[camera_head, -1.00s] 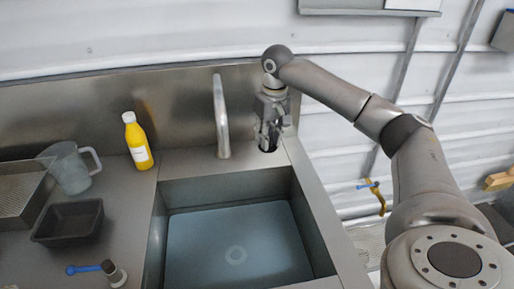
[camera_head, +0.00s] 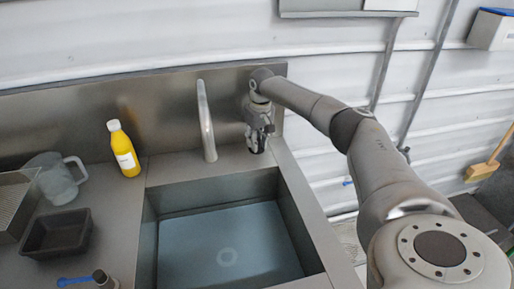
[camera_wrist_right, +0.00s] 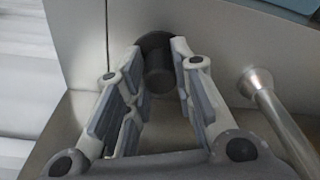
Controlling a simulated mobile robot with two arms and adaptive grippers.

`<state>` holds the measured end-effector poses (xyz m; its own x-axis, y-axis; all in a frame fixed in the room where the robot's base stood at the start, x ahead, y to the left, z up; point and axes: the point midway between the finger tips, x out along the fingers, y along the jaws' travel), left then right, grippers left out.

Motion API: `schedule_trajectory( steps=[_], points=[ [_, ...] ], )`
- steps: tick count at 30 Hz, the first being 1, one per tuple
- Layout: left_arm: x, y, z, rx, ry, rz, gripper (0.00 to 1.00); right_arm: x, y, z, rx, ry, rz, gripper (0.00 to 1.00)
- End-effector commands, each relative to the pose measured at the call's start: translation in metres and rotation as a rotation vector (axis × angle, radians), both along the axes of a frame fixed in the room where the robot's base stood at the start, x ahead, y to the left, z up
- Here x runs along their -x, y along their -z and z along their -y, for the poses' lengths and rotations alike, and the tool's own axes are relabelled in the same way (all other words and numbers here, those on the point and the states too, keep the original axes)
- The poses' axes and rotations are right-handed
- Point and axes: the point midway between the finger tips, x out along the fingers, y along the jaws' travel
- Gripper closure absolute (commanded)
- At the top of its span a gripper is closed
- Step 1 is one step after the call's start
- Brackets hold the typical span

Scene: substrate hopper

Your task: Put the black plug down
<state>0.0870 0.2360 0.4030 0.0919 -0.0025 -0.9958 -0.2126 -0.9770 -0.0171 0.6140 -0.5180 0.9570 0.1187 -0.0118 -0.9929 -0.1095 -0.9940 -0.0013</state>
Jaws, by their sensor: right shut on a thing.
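The black plug (camera_wrist_right: 158,76) is between the fingertips of my right gripper (camera_wrist_right: 158,52) in the wrist view. It has a round dark disc and a narrower stem. In the head view, my right gripper (camera_head: 257,143) points down at the steel counter (camera_head: 231,166), behind the sink and right of the tap. Its fingers are shut on the plug, which sits at or very near the counter surface; I cannot tell whether it touches. In the head view, the plug is mostly hidden by the fingers. My left gripper is not in view.
The tap (camera_head: 207,120) stands close to the left of the gripper. The sink (camera_head: 230,245) is in front and a steel backsplash (camera_head: 170,110) behind. A yellow bottle (camera_head: 124,150), a clear jug (camera_head: 58,178) and a black tray (camera_head: 57,233) stand on the left counter.

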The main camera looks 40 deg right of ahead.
Motion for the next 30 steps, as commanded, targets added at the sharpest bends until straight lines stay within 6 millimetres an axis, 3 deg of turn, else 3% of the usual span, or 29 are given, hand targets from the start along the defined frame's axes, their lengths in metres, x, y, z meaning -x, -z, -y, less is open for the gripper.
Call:
schedule_trajectory(
  steps=[9, 20, 21, 25, 30],
  points=[
    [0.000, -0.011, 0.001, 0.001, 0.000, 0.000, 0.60, -0.001, 0.032, 0.002, 0.001, 0.000, -0.001, 1.00],
    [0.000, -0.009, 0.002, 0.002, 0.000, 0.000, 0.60, -0.001, 0.037, 0.001, 0.000, 0.000, -0.002, 1.00],
    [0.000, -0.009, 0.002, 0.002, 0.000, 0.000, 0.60, -0.001, 0.037, 0.002, 0.001, 0.000, -0.001, 0.73],
    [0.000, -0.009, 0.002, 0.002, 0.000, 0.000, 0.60, -0.001, 0.037, 0.001, 0.001, 0.000, -0.001, 0.56],
    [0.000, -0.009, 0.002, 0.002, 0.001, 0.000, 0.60, -0.001, 0.036, 0.001, 0.000, 0.000, -0.001, 0.55]
  ],
)
